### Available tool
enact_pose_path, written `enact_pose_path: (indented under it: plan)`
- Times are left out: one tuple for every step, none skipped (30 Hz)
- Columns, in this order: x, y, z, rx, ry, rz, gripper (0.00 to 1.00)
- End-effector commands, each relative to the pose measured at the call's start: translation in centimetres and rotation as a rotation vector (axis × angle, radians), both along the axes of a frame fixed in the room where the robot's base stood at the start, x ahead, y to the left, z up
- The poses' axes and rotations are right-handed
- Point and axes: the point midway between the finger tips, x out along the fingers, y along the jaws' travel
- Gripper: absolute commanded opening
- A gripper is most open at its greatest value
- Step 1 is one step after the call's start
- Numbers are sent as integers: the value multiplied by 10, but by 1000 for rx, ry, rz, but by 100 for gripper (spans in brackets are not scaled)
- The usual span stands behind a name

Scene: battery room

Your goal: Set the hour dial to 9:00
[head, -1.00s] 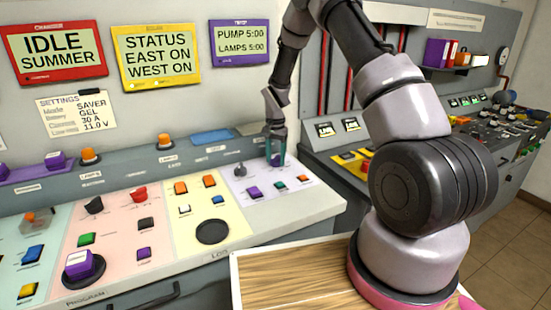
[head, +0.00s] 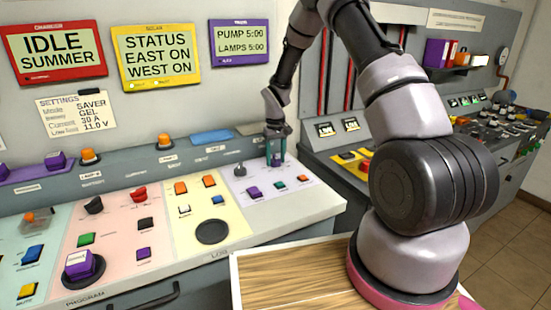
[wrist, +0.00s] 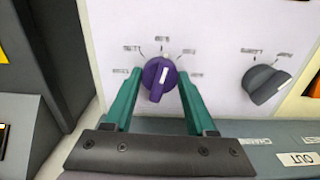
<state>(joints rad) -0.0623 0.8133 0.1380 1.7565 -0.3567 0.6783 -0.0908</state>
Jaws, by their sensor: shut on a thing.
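The purple dial (wrist: 160,80) sits on the pale panel in the wrist view, with a white line on its knob and small labels in an arc around it. The labels are upside down and too blurred to read surely. My gripper (wrist: 160,77) is shut on the dial, with one green finger on each side. In the head view my gripper (head: 276,162) is down at the pale lilac panel section (head: 236,186) and mostly hides the dial. The purple-framed screen (head: 239,42) reads PUMP 5:00 and LAMPS 5:00.
A dark grey knob (wrist: 265,83) stands close beside the dial. Purple (head: 254,192), green and orange buttons lie in front of it. A red screen (head: 52,49) reads IDLE SUMMER; a yellow one (head: 156,57) reads STATUS EAST ON WEST ON.

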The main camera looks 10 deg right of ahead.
Motion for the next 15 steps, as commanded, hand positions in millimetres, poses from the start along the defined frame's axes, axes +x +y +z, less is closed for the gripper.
enact_pose_path:
  plan:
    - [1,0,0,1,-1,31,1]
    - [1,0,1,1,-1,50,1]
    - [1,0,1,1,-2,76,1]
    - [1,0,1,0,-2,94,1]
    - [1,0,1,0,-2,110,1]
    - [1,0,1,0,-2,130,1]
    - [1,0,0,0,-2,144,1]
    - [1,0,0,0,-2,156,1]
    - [1,0,1,0,-2,171,1]
    - [1,0,0,0,-2,181,1]
    - [1,0,1,1,-2,190,1]
    - [1,0,1,1,-2,201,1]
    - [1,0,1,1,-2,208,1]
    - [1,0,1,1,-2,213,1]
    - [1,0,1,1,-2,219,1]
